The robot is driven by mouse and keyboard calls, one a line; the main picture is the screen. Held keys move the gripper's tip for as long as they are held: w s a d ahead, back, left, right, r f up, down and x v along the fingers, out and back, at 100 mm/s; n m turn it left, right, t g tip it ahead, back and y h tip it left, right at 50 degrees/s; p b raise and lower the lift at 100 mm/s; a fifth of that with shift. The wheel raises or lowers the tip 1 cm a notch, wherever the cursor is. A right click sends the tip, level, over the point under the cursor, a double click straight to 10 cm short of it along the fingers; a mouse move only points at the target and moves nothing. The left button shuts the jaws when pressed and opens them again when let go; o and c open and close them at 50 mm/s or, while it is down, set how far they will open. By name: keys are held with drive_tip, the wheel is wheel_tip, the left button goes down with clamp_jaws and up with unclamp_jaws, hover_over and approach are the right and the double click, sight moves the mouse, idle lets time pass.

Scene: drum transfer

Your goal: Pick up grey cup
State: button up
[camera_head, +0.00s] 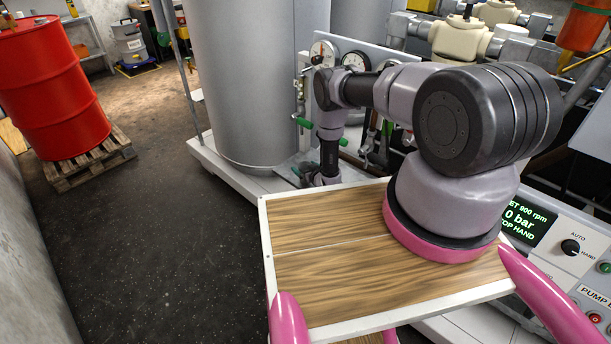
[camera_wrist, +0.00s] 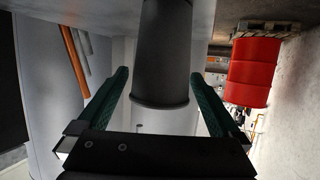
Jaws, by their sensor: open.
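In the wrist view, which is upside down, a dark grey tapered cup (camera_wrist: 163,55) stands with its wide rim toward the bottom of the picture. My gripper (camera_wrist: 158,73) is open, with one dark green finger on each side of the cup. A gap shows between the cup and each finger. I cannot tell how deep the cup lies between them. In the head view my arm reaches down beside the large grey tank, and I cannot make out the cup there.
The large grey tank (camera_head: 251,80) stands on a pale skid close to my arm, with gauges (camera_head: 322,52) and green-handled valves beside it. A control panel (camera_head: 565,240) is at the right. A red drum (camera_head: 52,90) on a pallet (camera_head: 88,160) stands left. Dark floor between is clear.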

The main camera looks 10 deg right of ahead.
drive_tip(key=shift+x, duration=1.15)
drive_tip(key=c, duration=1.3)
drive_tip(key=shift+o, duration=0.2)
drive_tip(key=shift+r, duration=0.1)
